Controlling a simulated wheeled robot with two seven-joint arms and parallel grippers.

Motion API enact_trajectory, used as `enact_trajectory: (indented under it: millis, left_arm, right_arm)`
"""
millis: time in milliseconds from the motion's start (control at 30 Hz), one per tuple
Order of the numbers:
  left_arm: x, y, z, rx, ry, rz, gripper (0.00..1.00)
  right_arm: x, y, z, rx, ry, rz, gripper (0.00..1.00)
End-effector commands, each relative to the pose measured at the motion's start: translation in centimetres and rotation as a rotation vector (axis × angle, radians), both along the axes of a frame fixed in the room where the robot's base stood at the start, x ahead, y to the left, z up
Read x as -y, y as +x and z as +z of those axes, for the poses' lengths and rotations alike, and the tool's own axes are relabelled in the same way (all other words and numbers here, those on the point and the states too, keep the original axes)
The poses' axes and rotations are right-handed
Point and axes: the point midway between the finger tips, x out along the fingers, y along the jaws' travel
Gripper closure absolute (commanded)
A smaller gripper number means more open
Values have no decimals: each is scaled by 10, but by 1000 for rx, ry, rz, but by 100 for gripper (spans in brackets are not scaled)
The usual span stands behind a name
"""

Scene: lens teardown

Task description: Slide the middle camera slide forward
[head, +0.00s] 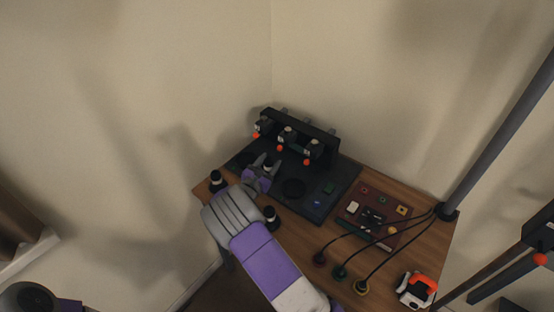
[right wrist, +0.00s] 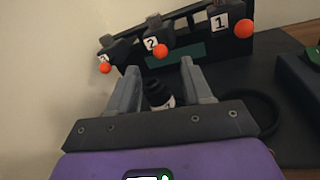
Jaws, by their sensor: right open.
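A black rack (head: 318,133) at the back of the table carries three camera slides, each with an orange ball knob. The middle slide (head: 287,134) has its knob (head: 280,148) at its front; in the right wrist view it bears the label 2 (right wrist: 151,44), with its knob (right wrist: 160,51) beyond my fingertips. My right gripper (head: 268,163) is open in front of the rack, its fingers pointing toward it and apart from the middle knob. In the right wrist view a small black cylinder with a white label (right wrist: 160,95) shows between the open fingers (right wrist: 160,72).
The slides labelled 3 (right wrist: 104,63) and 1 (right wrist: 220,22) flank the middle one. A round black ring (head: 293,188) lies on the dark mat (head: 335,193). Black cylinders (head: 216,179) (head: 271,217) stand near the table's left and front edges. A reddish board (head: 352,218) lies right, with cables nearby.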

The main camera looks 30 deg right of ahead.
Motion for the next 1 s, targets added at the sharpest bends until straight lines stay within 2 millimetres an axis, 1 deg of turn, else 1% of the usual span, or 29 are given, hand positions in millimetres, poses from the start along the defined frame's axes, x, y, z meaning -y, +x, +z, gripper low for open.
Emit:
enact_trajectory:
  millis: [33, 167, 433, 600, 733, 967, 1000]
  left_arm:
    - [0, 0, -4, 1, 0, 0, 57]
    - [0, 0, -6, 1, 0, -1, 57]
    - [0, 0, -13, 1, 0, -1, 57]
    - [0, 0, -16, 1, 0, -1, 57]
    - [0, 0, -17, 1, 0, 0, 57]
    - [0, 0, -17, 1, 0, 0, 57]
    - [0, 0, -17, 1, 0, 0, 57]
  right_arm:
    - [0, 0, -4, 1, 1, 0, 50]
    - [6, 4, -5, 1, 1, -2, 50]
    - [41, 26, -5, 1, 2, -3, 50]
    - [57, 38, -5, 1, 2, -2, 50]
    - [63, 41, -4, 0, 2, -2, 50]
    - [63, 42, -4, -1, 1, -1, 50]
    - [63, 42, -4, -1, 1, -1, 53]
